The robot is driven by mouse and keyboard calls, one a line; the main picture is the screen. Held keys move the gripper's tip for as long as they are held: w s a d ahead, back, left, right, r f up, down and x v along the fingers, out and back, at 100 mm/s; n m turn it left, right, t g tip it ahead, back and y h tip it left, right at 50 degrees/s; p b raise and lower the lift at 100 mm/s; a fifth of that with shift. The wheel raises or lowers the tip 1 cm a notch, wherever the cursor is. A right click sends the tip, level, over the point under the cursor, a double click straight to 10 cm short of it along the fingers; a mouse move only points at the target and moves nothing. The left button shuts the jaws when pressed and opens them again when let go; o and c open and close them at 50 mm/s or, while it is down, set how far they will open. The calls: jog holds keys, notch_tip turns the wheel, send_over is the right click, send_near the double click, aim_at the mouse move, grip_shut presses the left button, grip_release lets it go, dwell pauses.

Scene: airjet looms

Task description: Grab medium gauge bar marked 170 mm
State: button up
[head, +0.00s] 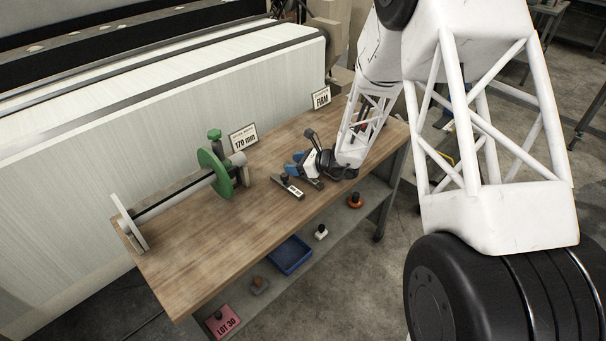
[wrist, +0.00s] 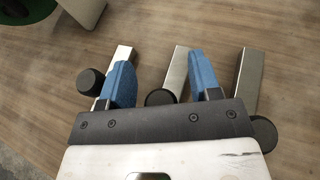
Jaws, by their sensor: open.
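Three metal gauge bars with round black knobs lie side by side on the wooden table (head: 200,262). In the wrist view they are a left bar (wrist: 124,53), a middle bar (wrist: 178,70) and a right bar (wrist: 247,85). My gripper (wrist: 162,72) is open, its blue fingers on either side of the middle bar; I cannot tell its exact height above it. The left finger partly covers the left bar. In the head view my gripper (head: 300,163) is low over the table, with a labelled bar (head: 289,188) beside it. I cannot read 170 mm on any bar.
A sign reading 170 mm (head: 243,138) and a FIRM sign (head: 321,97) stand at the table's back edge. A roller stand with a green disc (head: 213,172) fills the table's left. A lower shelf holds a blue tray (head: 290,255). The table's front middle is clear.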

dwell(0.3)
grip_shut()
jog(key=shift+r, duration=0.15)
dwell(0.3)
jog(key=shift+r, duration=0.8)
jog(key=shift+s+r, duration=0.1)
jog(key=shift+r, duration=0.85)
jog(key=s+d, duration=0.1)
jog(key=s, duration=0.4)
jog(key=s+d, duration=0.1)
jog(key=s, duration=0.4)
jog(key=s+d+r, duration=0.1)
jog(key=s+d, duration=0.1)
jog(key=s, duration=0.3)
jog(key=shift+s+d+r, duration=0.1)
